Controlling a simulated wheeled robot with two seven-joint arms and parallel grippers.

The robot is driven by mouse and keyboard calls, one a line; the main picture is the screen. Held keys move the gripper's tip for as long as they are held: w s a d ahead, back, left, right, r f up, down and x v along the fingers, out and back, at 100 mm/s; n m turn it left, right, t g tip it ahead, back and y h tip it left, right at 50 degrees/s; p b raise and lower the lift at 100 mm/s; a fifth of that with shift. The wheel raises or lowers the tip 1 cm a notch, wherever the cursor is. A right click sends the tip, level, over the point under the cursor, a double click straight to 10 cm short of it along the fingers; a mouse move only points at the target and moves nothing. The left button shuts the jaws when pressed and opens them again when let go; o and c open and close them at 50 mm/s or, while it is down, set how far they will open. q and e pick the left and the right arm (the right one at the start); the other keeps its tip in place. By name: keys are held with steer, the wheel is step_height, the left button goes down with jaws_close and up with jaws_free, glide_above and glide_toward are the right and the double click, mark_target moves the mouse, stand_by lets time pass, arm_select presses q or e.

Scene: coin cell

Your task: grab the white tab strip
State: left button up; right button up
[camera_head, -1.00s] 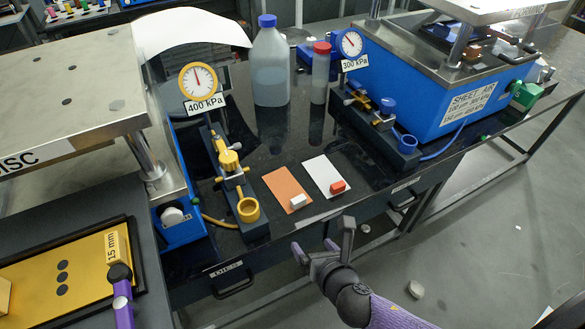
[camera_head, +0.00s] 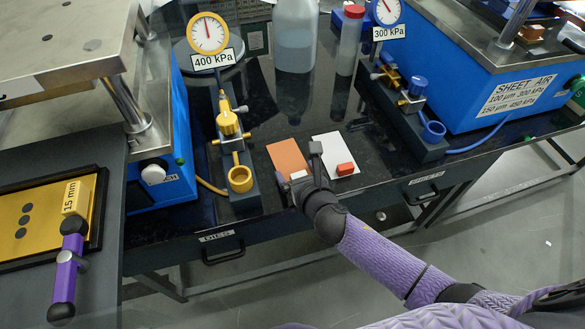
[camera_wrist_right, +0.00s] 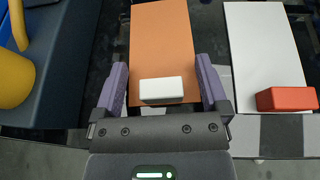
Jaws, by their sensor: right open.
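An orange strip (camera_head: 285,155) with a white tab (camera_head: 298,175) lies flat on the black bench top. A white strip (camera_head: 330,147) with a red tab (camera_head: 346,169) lies to its right. My right gripper (camera_head: 299,168) is open over the near end of the orange strip. In the right wrist view, its two purple fingers (camera_wrist_right: 160,82) stand on either side of the white tab (camera_wrist_right: 161,90), with gaps to both sides. The orange strip (camera_wrist_right: 162,42) runs forward between them. I cannot tell the gripper's exact height above the bench. My left gripper is not in view.
A yellow-cupped fitting (camera_head: 240,178) stands left of the strips and a blue-cupped fitting (camera_head: 432,131) to the right. Bottles (camera_head: 295,40) stand behind. A 400 kPa gauge (camera_head: 208,34) is at back left. The bench's front edge is just below the strips.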

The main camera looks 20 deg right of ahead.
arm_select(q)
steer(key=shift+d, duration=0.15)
arm_select(e)
steer(key=c, duration=0.4)
jaws_close()
steer(key=shift+r, duration=0.1)
